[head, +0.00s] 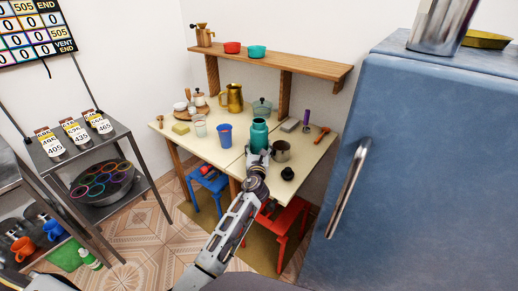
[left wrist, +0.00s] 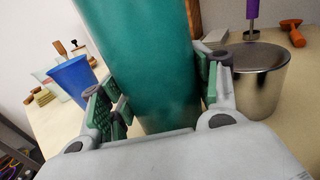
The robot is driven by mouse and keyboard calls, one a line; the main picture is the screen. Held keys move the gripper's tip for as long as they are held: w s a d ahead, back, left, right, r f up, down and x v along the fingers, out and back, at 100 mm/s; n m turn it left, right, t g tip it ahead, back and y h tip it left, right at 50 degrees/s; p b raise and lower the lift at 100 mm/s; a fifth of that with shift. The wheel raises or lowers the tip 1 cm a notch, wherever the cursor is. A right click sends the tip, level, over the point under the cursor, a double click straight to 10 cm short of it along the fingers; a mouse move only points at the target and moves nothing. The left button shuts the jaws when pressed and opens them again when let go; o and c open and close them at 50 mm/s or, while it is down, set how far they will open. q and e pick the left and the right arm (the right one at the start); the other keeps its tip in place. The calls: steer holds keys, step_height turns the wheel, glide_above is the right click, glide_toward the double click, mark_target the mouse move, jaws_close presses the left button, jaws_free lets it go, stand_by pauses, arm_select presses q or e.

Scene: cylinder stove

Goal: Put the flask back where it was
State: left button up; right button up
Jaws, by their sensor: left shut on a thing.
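The teal flask (head: 259,135) stands upright on or just above the wooden table (head: 213,152), near its front edge. I cannot tell whether its base touches the table. My left gripper (head: 257,157) is shut around the flask's lower body. In the left wrist view the flask (left wrist: 150,60) fills the middle, with the green finger pads of my left gripper (left wrist: 160,100) on both its sides. Its top is cut off there. A black round lid (head: 287,173) lies on the table to the right. My right gripper is not in view.
A metal pot (head: 280,151) stands close to the flask's right, also in the left wrist view (left wrist: 258,82). A blue cup (head: 224,135) is to its left. A teal lidded pot (head: 262,107) and golden pitcher (head: 234,97) stand behind. A blue fridge (head: 425,170) is at the right.

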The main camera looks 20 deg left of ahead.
arm_select(q)
steer(key=o, duration=0.9)
steer(key=shift+f, duration=0.1)
steer(key=shift+o, duration=0.8)
